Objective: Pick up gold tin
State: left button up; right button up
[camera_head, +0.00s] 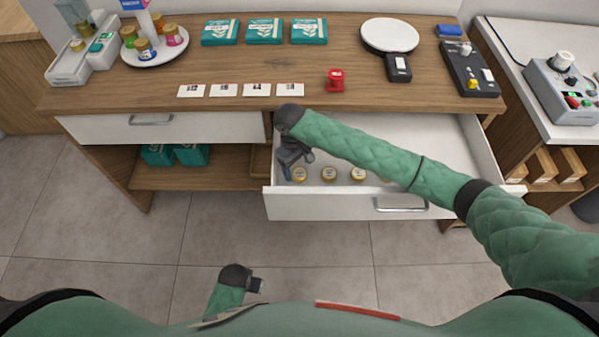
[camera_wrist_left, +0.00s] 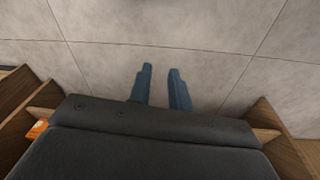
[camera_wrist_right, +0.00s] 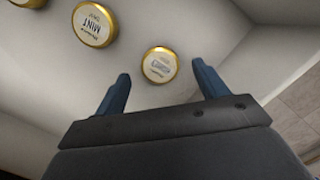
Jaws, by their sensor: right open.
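Several round gold tins lie in a row in the open white drawer. The leftmost gold tin (camera_head: 299,174) is just beside my right gripper (camera_head: 287,172), which reaches down into the drawer's left end. In the right wrist view, that gold tin (camera_wrist_right: 160,65) lies ahead of the open, empty fingers (camera_wrist_right: 160,92), in the gap between them. A second gold tin (camera_wrist_right: 95,24), lettered MINT, is to its left, and a third is cut off by the corner. My left gripper (camera_head: 256,286) hangs low over the floor. In the left wrist view its fingers (camera_wrist_left: 160,85) are apart and empty.
The drawer's front wall (camera_head: 330,205) and left side wall stand close to my right gripper. On the wooden counter (camera_head: 160,98) are teal boxes (camera_head: 264,31), white cards (camera_head: 223,90), a red item (camera_head: 335,79) and a round white plate (camera_head: 390,35). The floor around my left gripper is clear.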

aim_at(300, 175)
pick_arm(q)
jog(key=shift+s+a+f, duration=0.1)
jog(key=shift+s+f, duration=0.05)
jog(key=shift+f, duration=0.5)
jog(key=shift+s+a+f, duration=0.1)
jog(key=shift+s+f, duration=0.05)
jog(key=shift+f, duration=0.5)
pick_arm(e)
jog(key=shift+s+d+f, duration=0.15)
jog(key=shift+f, duration=1)
jog(key=c, duration=1.1)
jog(key=shift+o, duration=0.2)
